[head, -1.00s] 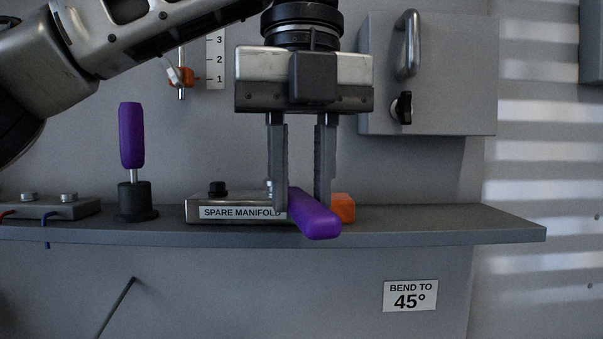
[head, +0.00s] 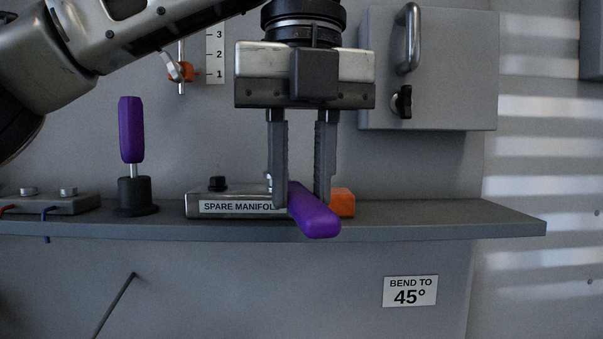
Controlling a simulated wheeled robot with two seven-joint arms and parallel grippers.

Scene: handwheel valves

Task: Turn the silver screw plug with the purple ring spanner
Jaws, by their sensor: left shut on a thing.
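The purple ring spanner (head: 318,217) shows as a thick purple handle, its end pointing toward me over the shelf's front edge. My left gripper (head: 301,203) points straight down with its fingers on either side of the handle, shut on it. The spanner's ring end is hidden behind the fingers. A small silver piece (head: 269,178) shows by the left finger above the spare manifold (head: 196,207); I cannot tell whether it is the silver screw plug. My right gripper is out of view.
An orange block (head: 342,203) sits right of the fingers on the grey shelf (head: 450,220). A purple-handled tool (head: 131,130) stands in a black holder at left. A wall box (head: 450,80) with a handle hangs at upper right. The shelf's right end is clear.

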